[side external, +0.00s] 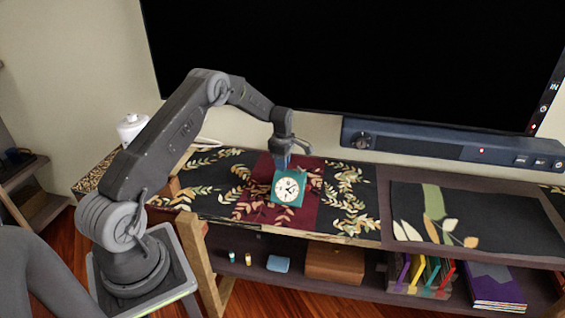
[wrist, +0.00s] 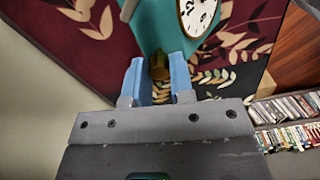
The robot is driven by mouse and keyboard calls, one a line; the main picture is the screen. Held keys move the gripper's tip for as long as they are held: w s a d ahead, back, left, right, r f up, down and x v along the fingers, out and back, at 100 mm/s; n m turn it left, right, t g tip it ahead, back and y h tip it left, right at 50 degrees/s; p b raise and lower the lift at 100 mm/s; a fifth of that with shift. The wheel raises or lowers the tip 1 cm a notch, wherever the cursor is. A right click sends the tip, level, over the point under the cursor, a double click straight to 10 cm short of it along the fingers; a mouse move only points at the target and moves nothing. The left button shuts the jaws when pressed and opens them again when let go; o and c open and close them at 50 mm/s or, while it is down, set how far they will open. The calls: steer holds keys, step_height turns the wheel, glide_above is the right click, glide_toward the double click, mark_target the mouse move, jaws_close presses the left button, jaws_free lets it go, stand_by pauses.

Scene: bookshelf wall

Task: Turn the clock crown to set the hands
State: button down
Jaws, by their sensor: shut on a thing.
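The teal clock (side external: 301,202) stands on the dark red part of the patterned cloth, its white face with black hands turned toward the side camera. In the wrist view the clock (wrist: 152,30) is at the top, with only part of its face in frame. The brass crown (wrist: 160,67) sticks out of the clock's top, between the blue fingers. My gripper (side external: 283,162) reaches down from above the clock. In the wrist view my gripper (wrist: 158,70) is shut on the crown, one finger on each side. The crown is hidden in the side view.
A black screen (side external: 350,60) and a dark soundbar (side external: 440,145) are behind the shelf top. A white container (side external: 131,127) stands at the left. A dark leaf-patterned mat (side external: 480,215) lies to the right. Boxes and books (side external: 495,284) fill the lower shelf.

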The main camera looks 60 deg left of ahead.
steer(key=m, duration=0.5)
steer(key=shift+m, duration=0.3)
steer(key=m, duration=1)
steer(key=shift+m, duration=0.4)
steer(key=m, duration=2.1)
steer(key=shift+m, duration=0.4)
steer(key=m, duration=0.5)
